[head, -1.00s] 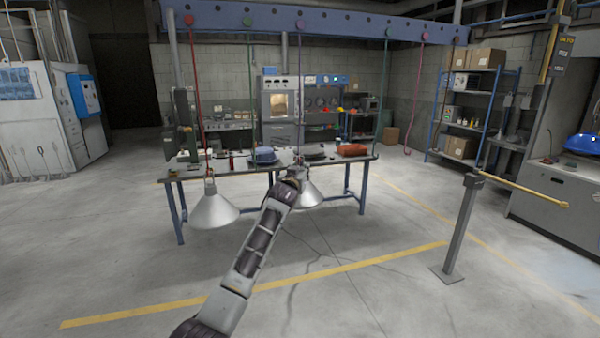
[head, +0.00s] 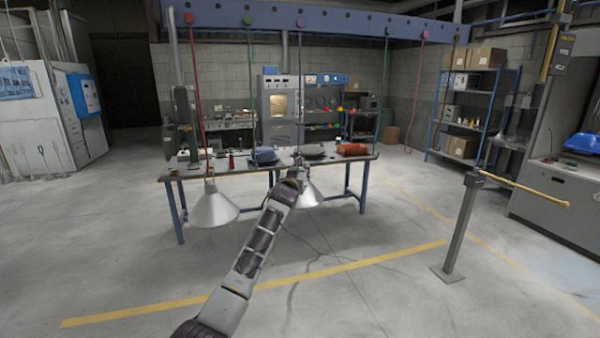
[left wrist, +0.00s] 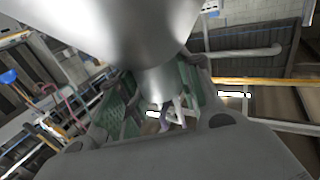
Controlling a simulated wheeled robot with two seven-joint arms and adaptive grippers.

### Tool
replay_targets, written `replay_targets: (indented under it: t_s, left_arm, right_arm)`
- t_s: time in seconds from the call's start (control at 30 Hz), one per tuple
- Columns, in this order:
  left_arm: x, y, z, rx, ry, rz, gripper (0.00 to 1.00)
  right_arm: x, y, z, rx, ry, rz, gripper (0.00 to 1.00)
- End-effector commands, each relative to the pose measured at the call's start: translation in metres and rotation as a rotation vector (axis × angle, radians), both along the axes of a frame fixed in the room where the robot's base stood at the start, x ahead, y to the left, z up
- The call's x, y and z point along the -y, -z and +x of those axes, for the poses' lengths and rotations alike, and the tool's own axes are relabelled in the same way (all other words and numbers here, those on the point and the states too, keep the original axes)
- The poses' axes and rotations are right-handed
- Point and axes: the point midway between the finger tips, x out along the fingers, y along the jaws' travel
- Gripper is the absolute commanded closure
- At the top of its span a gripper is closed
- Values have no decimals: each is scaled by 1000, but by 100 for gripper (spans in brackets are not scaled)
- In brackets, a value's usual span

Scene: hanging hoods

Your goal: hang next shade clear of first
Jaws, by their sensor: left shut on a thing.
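A pale grey cone shade (head: 214,211) hangs from the red cord (head: 196,100) at the left. A second shade (head: 310,194) is to its right, with a clear gap between them. My left gripper (head: 294,177) is shut on this second shade. In the left wrist view, the shade (left wrist: 120,30) fills the top and its neck (left wrist: 155,85) sits between the green finger pads. The purple cord (head: 300,85) comes down just above the gripper. Whether its hook is through the shade's loop I cannot tell. The right gripper is out of view.
A blue overhead beam (head: 340,24) carries several coloured cords, with the teal (head: 385,90) and pink (head: 416,90) ones empty at the right. A workbench (head: 240,172) with tools stands behind the shades. A grey post with a yellow bar (head: 525,190) stands at the right.

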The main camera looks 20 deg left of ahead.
Motion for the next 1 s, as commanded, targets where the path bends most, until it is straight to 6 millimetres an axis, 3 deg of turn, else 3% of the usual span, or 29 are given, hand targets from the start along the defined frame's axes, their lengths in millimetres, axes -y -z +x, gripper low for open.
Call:
replay_targets:
  t_s: [1.0]
  left_arm:
    - [0, 12, 0, 1, 0, 0, 100]
  right_arm:
    - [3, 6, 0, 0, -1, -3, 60]
